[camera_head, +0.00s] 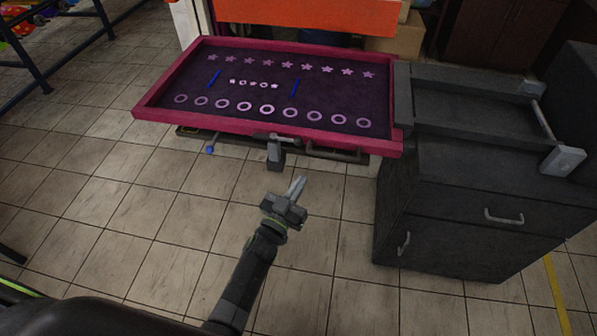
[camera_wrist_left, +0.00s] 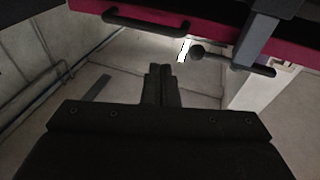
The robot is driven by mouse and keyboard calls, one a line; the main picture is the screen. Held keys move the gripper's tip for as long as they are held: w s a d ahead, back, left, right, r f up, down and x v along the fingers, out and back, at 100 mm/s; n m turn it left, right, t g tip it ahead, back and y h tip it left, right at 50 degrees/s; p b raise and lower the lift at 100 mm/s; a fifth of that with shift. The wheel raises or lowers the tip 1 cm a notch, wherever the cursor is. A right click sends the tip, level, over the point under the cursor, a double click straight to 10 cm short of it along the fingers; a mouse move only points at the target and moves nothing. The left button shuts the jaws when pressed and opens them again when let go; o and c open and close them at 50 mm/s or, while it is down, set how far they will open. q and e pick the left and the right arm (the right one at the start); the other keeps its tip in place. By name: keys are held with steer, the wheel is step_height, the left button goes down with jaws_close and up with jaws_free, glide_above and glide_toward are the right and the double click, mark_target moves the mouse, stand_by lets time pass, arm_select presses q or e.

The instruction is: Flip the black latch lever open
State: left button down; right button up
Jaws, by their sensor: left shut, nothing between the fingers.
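A dark latch assembly sits under the front edge of the frame, with a grey upright bracket (camera_head: 275,153) and a dark bar (camera_head: 330,153) beside it. In the left wrist view a dark lever with a round knob (camera_wrist_left: 198,51) runs beneath the grey bracket (camera_wrist_left: 262,38). I cannot tell its exact latch position. My left gripper (camera_head: 300,184) is shut and empty, in front of and below the bracket, apart from it. Its closed fingers also show in the left wrist view (camera_wrist_left: 160,72), below and left of the knob. My right gripper is not in view.
The pink-rimmed frame (camera_head: 270,125) holds a dark panel with rows of stars and rings. A dark drawer cabinet (camera_head: 465,235) stands on the right. A small blue knob (camera_head: 210,150) and a dark curved handle (camera_wrist_left: 145,22) are near the edge. Tiled floor is open around my arm.

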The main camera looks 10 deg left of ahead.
arm_select(q)
steer(key=shift+s+d+f, duration=0.1)
steer(key=shift+s+d, duration=0.1)
steer(key=shift+s, duration=0.65)
steer(key=shift+s+d+f, duration=0.1)
steer(key=shift+s+d, duration=0.05)
steer(key=shift+s, duration=0.65)
steer(key=shift+s+d+f, duration=0.1)
steer(key=shift+s+d, duration=0.1)
steer(key=shift+s, duration=0.65)
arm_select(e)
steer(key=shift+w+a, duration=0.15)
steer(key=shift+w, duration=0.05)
